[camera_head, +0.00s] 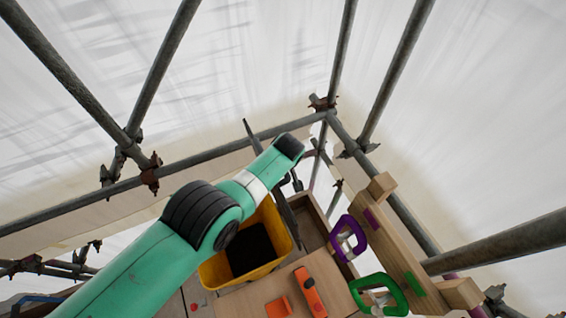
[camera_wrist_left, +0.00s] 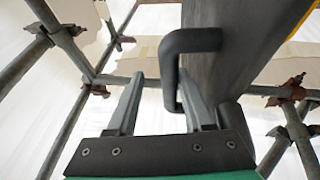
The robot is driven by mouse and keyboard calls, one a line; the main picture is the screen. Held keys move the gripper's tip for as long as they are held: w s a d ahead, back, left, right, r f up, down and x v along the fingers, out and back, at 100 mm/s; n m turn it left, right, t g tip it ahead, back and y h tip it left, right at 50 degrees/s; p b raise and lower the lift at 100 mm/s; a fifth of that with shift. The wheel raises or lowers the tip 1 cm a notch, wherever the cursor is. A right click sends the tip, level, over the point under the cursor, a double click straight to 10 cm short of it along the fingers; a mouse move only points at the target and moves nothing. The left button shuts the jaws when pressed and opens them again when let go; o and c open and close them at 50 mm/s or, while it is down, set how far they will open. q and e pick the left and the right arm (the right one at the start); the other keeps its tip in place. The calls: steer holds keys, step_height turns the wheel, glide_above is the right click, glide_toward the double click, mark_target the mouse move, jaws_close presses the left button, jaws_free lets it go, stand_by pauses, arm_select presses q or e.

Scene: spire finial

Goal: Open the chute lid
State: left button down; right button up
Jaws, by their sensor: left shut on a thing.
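The yellow chute (camera_head: 212,272) stands at the lower middle of the head view, and its dark interior shows. The dark grey lid (camera_head: 287,218) stands steeply tilted, seen nearly edge-on along the chute's right side. In the left wrist view the lid (camera_wrist_left: 245,45) is a large grey panel with a dark D-shaped handle (camera_wrist_left: 192,40). My left gripper (camera_wrist_left: 160,80) is shut on this handle, with its fingers either side of the near bar. In the head view my left gripper (camera_head: 292,183) is small and partly hidden by my arm. My right gripper is in neither view.
A purple-handled clamp (camera_head: 348,238) and a green-handled clamp (camera_head: 380,294) sit by a wooden beam (camera_head: 392,240) at the right. An orange tool (camera_head: 310,292) and an orange block (camera_head: 278,307) lie on the wooden surface. Scaffold poles (camera_head: 400,75) surround the area.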

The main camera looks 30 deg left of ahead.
arm_select(q)
steer(key=shift+w+d+f, duration=0.15)
steer(key=shift+d+f, duration=0.1)
steer(key=c, duration=0.7)
jaws_free()
steer(key=shift+d, duration=0.1)
steer(key=shift+c, duration=0.2)
steer(key=shift+w+r, duration=0.1)
steer(key=shift+w+r, duration=0.1)
steer(key=shift+r, duration=0.15)
steer(key=shift+r, duration=0.1)
